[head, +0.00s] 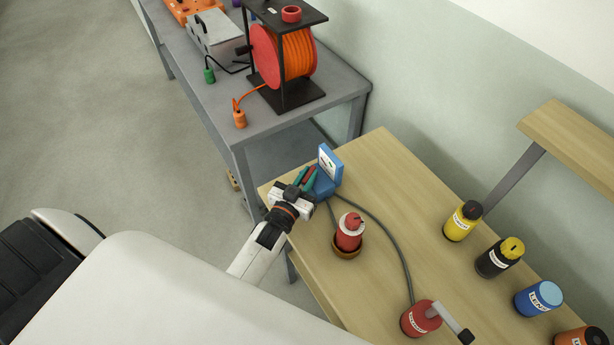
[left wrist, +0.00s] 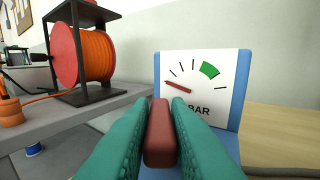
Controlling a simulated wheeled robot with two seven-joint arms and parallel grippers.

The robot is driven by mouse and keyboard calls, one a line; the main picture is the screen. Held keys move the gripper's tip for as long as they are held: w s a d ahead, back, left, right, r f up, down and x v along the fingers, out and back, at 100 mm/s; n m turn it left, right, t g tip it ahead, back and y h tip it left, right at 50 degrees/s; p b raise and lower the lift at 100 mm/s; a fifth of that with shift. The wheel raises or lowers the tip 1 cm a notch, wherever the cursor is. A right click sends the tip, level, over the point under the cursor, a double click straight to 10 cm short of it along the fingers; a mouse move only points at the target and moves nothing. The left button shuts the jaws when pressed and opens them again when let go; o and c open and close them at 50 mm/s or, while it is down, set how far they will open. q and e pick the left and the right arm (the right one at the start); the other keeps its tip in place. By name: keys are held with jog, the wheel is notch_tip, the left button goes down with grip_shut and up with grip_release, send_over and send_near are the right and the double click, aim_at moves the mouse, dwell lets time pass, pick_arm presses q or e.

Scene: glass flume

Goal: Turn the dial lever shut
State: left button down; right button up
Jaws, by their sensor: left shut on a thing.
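The dial (head: 331,162) is a blue unit with a white face, standing near the corner of the wooden table. In the left wrist view the dial face (left wrist: 198,75) reads "BAR", with black ticks, a green band at upper right and a red needle on the left, outside the green. My left gripper (head: 307,178) is in front of the dial. Its teal fingers (left wrist: 160,140) are shut on a dark red lever (left wrist: 160,130), one on each side. The lever's base is hidden by the fingers. My right gripper is not in view.
A red bottle (head: 350,232) in a brown ring stands right of my left arm. A grey hose (head: 398,252) runs from the dial to a red canister (head: 420,318). Several labelled bottles line the table's right side. A grey bench (head: 215,100) with an orange cable reel (head: 285,60) stands behind.

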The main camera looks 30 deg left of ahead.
pick_arm(q)
jog(key=c, duration=1.4)
grip_release()
jog(key=shift+c, duration=0.2)
jog(key=shift+s+f, duration=0.15)
jog(key=shift+s, duration=0.4)
jog(key=s+b, duration=0.3)
jog(key=s, duration=0.7)
jog(key=shift+s, duration=0.5)
